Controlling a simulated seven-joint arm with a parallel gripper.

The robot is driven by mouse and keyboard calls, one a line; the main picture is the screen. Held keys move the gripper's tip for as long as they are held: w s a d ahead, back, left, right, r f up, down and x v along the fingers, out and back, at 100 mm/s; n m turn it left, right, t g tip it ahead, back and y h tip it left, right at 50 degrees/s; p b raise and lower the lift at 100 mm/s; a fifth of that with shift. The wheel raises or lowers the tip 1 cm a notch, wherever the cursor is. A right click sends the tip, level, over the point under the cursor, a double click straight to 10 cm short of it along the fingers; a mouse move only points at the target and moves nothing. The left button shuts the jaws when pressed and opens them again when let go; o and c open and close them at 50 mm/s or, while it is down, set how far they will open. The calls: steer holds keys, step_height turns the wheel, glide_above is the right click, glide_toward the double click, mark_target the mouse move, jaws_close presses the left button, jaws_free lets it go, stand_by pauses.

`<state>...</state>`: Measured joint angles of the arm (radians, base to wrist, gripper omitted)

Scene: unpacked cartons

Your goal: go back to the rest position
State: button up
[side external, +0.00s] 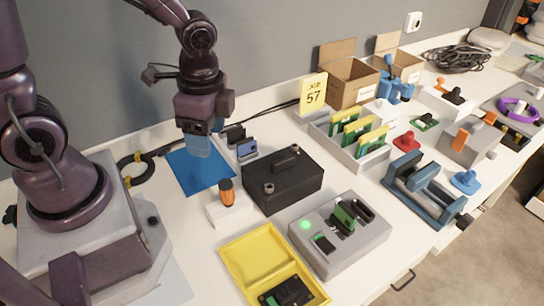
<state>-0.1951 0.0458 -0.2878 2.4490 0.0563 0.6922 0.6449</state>
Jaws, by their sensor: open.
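My gripper (199,146) hangs pointing down above the blue mat (188,178), at the left of the work area. Its fingers are bluish and pale, and they look open with nothing clearly held. The fingertips overlap the mat in this view, so I cannot tell the exact height above it. A small holder with grey and blue upright pieces (246,150) stands just right of the gripper.
A black box (284,185), a white block with an orange-topped piece (227,195), a grey fixture with a green light (325,250) and an open yellow case (250,262) stand nearby. Cartons (350,85), a card tray (345,148) and a blue rack (420,195) crowd the right.

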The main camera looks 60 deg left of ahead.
steer(key=s+a+r+n+t, duration=0.1)
steer(key=s+r+n+t, duration=0.1)
steer(key=r+n, duration=0.2)
steer(key=s+a+r+n+t, duration=0.1)
steer(key=r+n+t, duration=0.2)
steer(key=r, duration=0.8)
steer(key=shift+s+n+t, duration=0.3)
steer(key=shift+s+n, duration=0.1)
steer(key=shift+n, duration=0.7)
